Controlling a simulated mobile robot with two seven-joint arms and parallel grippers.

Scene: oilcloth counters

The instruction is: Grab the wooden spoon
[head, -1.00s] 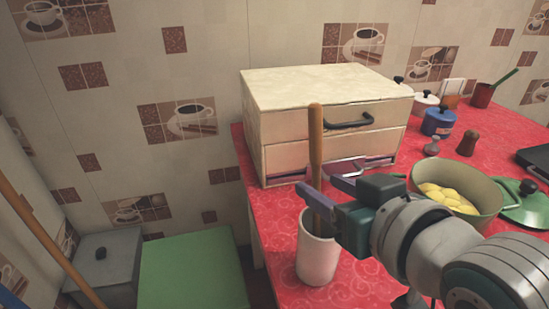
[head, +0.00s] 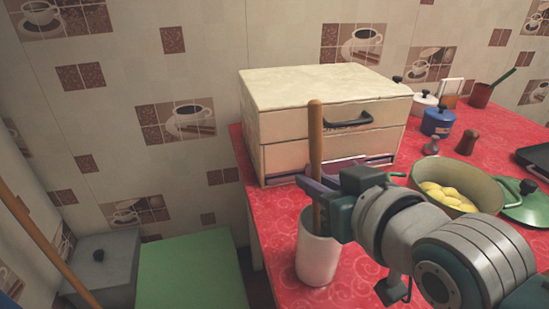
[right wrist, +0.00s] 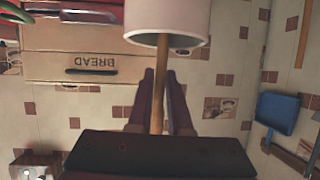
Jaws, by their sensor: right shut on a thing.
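The wooden spoon (head: 315,140) stands nearly upright in a white cylindrical holder (head: 317,258) on the red counter. Its handle rises above the rim, and its lower end is hidden inside the holder. My right gripper (head: 318,188) is shut on the spoon's handle just above the holder's rim. In the right wrist view the handle (right wrist: 157,115) runs between the two fingers (right wrist: 156,100), with the holder (right wrist: 167,18) beyond them. My left gripper is not in view.
A cream bread box (head: 320,100) stands right behind the spoon. A pot of yellow food (head: 455,188), a green lid (head: 525,205) and a blue canister (head: 438,121) are to the right. The counter's left edge is close to the holder.

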